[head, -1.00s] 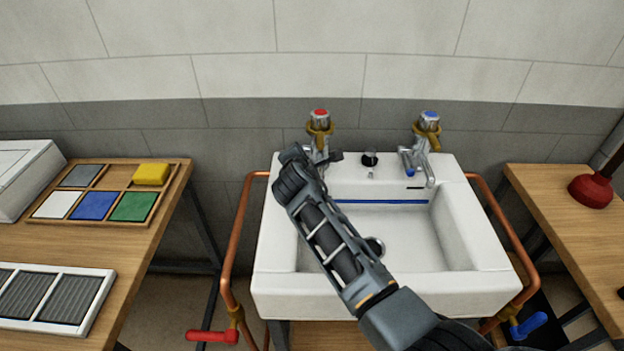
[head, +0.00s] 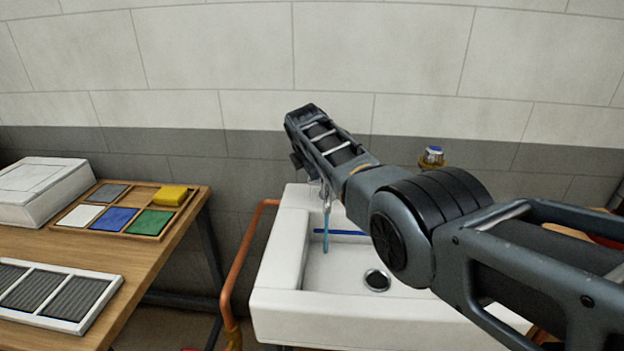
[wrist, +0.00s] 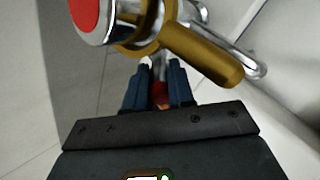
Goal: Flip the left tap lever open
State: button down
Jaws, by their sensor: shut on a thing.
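The left tap shows in the wrist view as a red cap (wrist: 86,18), a chrome body and a brass arm (wrist: 205,55) sticking out to the lower right. My gripper (wrist: 160,82) is below the brass arm, its dark blue fingers close together. The red part of the tap lever (wrist: 160,95) sits between the fingers, and the gripper is shut on it. In the head view my arm hides most of the left tap and the fingers. A thin bluish stream of water (head: 326,232) falls below the left tap into the sink (head: 282,265).
The blue-capped right tap (head: 432,156) stands behind my arm, its lower part hidden. A copper pipe (head: 240,265) runs down the sink's left side. On the left bench (head: 165,262) are a compartment tray (head: 181,224), a white box (head: 40,190) and a grille panel (head: 88,325).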

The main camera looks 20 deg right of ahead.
jog(key=shift+w+d+g+b, duration=0.1)
jog(key=shift+w+g+b, duration=0.15)
jog(key=shift+b, duration=0.2)
jog(key=shift+r+g, duration=0.15)
jog(key=shift+g, duration=0.1)
jog(key=c, duration=1)
grip_release()
jog(key=shift+w, duration=0.1)
jog(key=shift+o, duration=0.2)
jog(key=shift+d+p+v, duration=0.25)
jog(key=shift+p+v, duration=0.8)
jog(key=shift+v, duration=2.9)
jog(key=shift+a, duration=0.1)
